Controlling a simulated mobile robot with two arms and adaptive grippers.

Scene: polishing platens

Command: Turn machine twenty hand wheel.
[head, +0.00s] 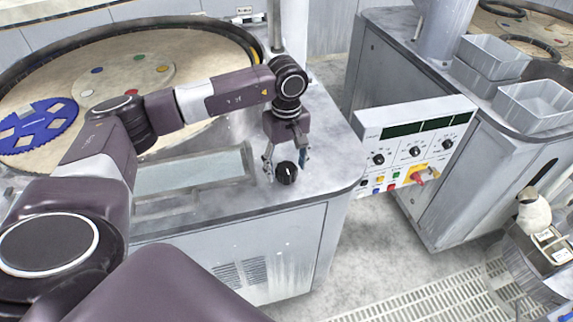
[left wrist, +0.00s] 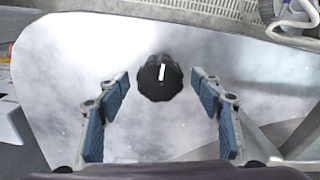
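The hand wheel is a small black knob (head: 287,172) with a white line on it, on the grey top of the machine near its front right corner. In the left wrist view the knob (left wrist: 160,78) sits centred between and ahead of the fingertips, its white line close to upright in the picture. My left gripper (head: 286,163) is open above and around the knob, pointing down. In the left wrist view its blue-padded fingers (left wrist: 160,100) stand apart on both sides, with clear gaps to the knob. My right gripper is not seen.
A large round platen (head: 190,55) with a blue toothed carrier (head: 40,128) lies behind and left. A control panel (head: 415,145) with dials and a red switch stands close right of the knob. Grey bins (head: 535,105) sit on another machine at right.

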